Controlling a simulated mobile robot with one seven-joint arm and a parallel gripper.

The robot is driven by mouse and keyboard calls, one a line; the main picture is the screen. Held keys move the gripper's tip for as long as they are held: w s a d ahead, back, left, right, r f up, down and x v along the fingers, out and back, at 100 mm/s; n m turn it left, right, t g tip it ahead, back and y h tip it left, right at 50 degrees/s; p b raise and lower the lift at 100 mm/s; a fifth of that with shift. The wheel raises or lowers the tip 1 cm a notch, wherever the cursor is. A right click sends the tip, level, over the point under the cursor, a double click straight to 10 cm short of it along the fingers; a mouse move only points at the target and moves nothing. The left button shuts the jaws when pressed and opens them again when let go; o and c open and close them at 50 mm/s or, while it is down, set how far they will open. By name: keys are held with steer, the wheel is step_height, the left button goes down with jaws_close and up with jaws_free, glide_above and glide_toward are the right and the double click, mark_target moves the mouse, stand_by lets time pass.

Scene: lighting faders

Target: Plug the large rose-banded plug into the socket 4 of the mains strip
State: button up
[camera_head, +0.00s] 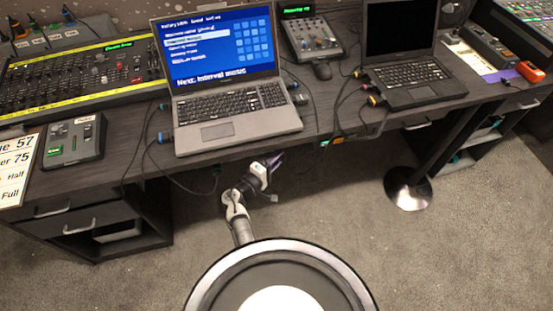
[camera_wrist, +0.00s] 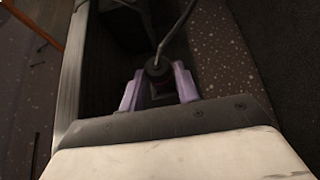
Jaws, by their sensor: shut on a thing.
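My gripper (camera_wrist: 158,88) has purple fingers and is shut on a dark plug (camera_wrist: 157,72) in the wrist view. The plug has a faint reddish band, and a grey cable runs up from its back. The plug's pins are hidden from the wrist camera. In the head view my gripper (camera_head: 272,166) is just in front of and below the desk's front edge, under the large laptop. The plug is too small to make out there. I cannot clearly pick out the mains strip or socket 4 in either view.
A large open laptop (camera_head: 225,105) and a smaller one (camera_head: 405,75) stand on the dark desk (camera_head: 325,105). A lighting console (camera_head: 85,80) is at left. Cables hang over the front.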

steer(key=shift+w+a+r+b, duration=0.1)
steer(key=shift+w+b, duration=0.15)
steer(key=shift+b, duration=0.1)
stand_by(0.7)
steer(key=o, duration=1.1)
steer(key=b+v, duration=0.3)
steer(key=v, duration=1)
steer(key=shift+s+a, duration=0.15)
steer(key=shift+s, duration=0.2)
